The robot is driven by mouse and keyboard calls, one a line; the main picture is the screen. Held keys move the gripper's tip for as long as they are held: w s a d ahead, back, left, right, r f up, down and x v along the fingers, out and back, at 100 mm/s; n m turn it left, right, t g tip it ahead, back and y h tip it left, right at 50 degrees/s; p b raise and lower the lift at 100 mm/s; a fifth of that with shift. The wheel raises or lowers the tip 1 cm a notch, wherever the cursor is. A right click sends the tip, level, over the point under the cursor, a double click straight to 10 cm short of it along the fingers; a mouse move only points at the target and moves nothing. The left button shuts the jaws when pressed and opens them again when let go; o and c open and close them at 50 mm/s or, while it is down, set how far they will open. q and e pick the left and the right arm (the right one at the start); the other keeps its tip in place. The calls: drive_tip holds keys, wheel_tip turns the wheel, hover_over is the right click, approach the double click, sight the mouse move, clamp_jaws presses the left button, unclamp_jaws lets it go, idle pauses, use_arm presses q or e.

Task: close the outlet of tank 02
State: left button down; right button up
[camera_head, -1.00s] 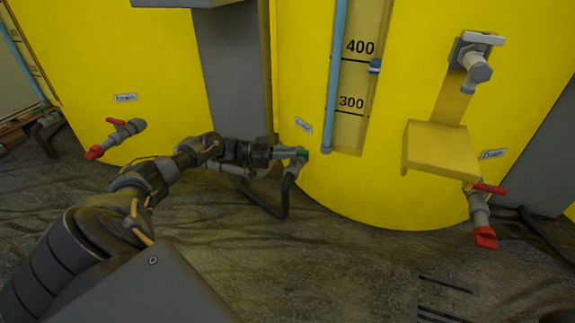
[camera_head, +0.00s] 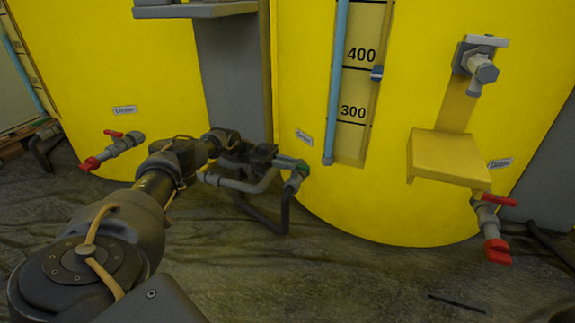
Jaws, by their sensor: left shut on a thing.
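The large yellow tank (camera_head: 400,205) fills the centre and right of the head view. No tank number is readable. At its lower left a grey outlet valve with a green handle (camera_head: 293,164) joins grey pipe (camera_head: 233,184) and a black hose. My left arm reaches in from the lower left. My left gripper (camera_head: 274,159) is shut on the green handle, whose far end shows past the fingers. The fingers partly hide the handle and valve, so its exact angle is hard to tell. My right gripper is not in view.
A red-handled valve (camera_head: 493,228) sits low on the tank's right, below a yellow step bracket (camera_head: 447,158). Another red-handled valve (camera_head: 113,148) is on the left yellow tank (camera_head: 165,80). A grey shelf (camera_head: 195,9) overhangs the gap. The floor in front is mostly clear.

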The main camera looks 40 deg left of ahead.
use_arm(q)
drive_tip(key=shift+w+d, duration=0.1)
drive_tip(key=shift+d, duration=0.05)
drive_tip(key=c, duration=1.4)
unclamp_jaws()
drive_tip(key=shift+w+d, duration=0.1)
drive_tip(key=shift+o, duration=0.2)
drive_tip(key=shift+a, duration=0.2)
drive_tip(key=v, duration=0.7)
drive_tip(key=shift+a, duration=0.25)
